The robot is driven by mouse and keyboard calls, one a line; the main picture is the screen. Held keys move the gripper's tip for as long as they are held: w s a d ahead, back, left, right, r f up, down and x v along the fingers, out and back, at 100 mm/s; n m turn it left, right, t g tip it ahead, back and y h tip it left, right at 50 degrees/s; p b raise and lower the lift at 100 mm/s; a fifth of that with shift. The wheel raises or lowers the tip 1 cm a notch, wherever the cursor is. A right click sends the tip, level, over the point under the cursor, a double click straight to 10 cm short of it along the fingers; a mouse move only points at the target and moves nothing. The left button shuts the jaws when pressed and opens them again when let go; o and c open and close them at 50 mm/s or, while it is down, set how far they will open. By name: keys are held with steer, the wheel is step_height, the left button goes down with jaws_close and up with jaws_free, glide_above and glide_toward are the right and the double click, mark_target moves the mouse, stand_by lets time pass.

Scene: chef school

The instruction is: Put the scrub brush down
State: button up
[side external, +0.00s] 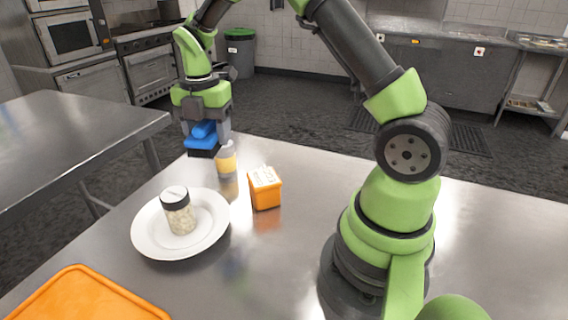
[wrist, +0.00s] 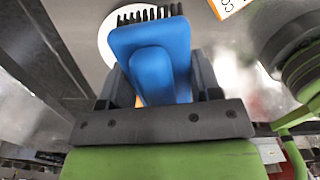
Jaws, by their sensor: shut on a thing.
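The blue scrub brush (side external: 203,134) with dark bristles is held in my gripper (side external: 205,130), above the far left part of the steel table. In the wrist view the brush (wrist: 152,58) fills the space between the two fingers of my gripper (wrist: 155,85), its black bristles showing at the top edge. My gripper is shut on the brush. In the side view the brush's bristle side faces down and it appears clear of the tabletop, though the exact gap is hard to tell.
A yellow-and-clear bottle or jar (side external: 227,160) stands close by the brush. An orange box (side external: 265,188) stands to its right. An orange tray (side external: 85,297) lies at the front left. The tabletop (side external: 270,270) is bare between plate and base.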

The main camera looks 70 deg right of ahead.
steer(key=s+d+m, duration=0.2)
steer(key=d+m, duration=0.1)
steer(key=d, duration=0.7)
steer(key=m, duration=0.4)
glide_toward(284, 163)
steer(key=shift+f, duration=3.25)
steer(key=shift+f, duration=0.1)
steer(key=o, duration=1)
steer(key=shift+c, duration=0.2)
